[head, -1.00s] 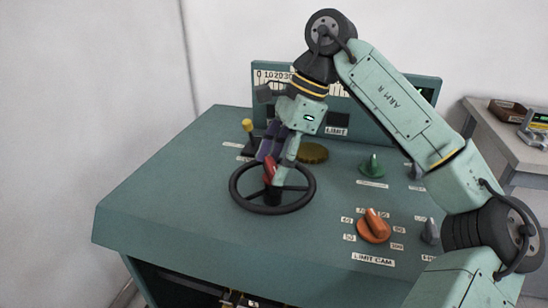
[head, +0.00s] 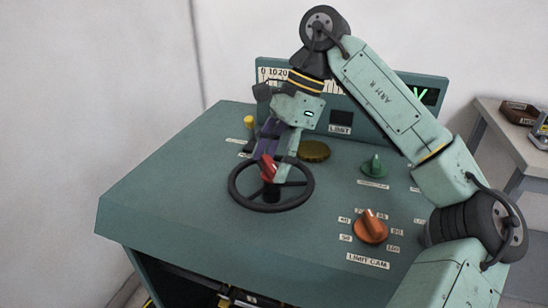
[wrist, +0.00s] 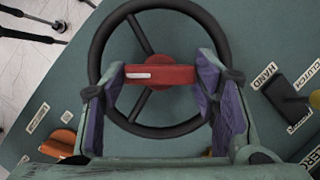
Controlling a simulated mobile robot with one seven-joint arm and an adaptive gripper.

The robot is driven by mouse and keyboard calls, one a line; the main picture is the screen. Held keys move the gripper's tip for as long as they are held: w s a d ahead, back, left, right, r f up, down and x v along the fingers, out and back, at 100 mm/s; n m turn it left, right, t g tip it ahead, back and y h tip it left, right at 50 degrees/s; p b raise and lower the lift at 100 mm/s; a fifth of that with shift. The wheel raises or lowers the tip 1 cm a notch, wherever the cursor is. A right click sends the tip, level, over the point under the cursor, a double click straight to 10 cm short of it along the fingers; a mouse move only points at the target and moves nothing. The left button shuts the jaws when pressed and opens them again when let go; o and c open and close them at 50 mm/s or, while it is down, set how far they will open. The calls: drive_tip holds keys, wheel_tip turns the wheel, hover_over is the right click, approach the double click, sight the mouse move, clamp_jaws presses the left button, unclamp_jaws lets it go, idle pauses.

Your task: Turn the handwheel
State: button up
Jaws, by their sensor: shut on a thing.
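The handwheel (head: 236,196) is a black spoked ring on the sloping green console top, with a red bar (head: 268,168) across its centre. My gripper (wrist: 165,74) is shut on that red bar, with one purple-padded finger at each end of it in the wrist view. The ring also shows whole around the bar in the wrist view (wrist: 98,47), apart from parts behind the fingers. In the head view my gripper comes down over the hub from above and hides part of the far rim.
The green console top (head: 170,180) also carries an orange limit-cam knob (head: 371,228), a green knob (head: 374,166), a brass cap (head: 314,151) and a yellow-tipped lever (head: 249,124). A gauge panel (head: 400,95) stands behind. The console's left side is clear.

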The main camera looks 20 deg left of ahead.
drive_tip(key=o, duration=1.7)
drive_tip(key=v, duration=1.2)
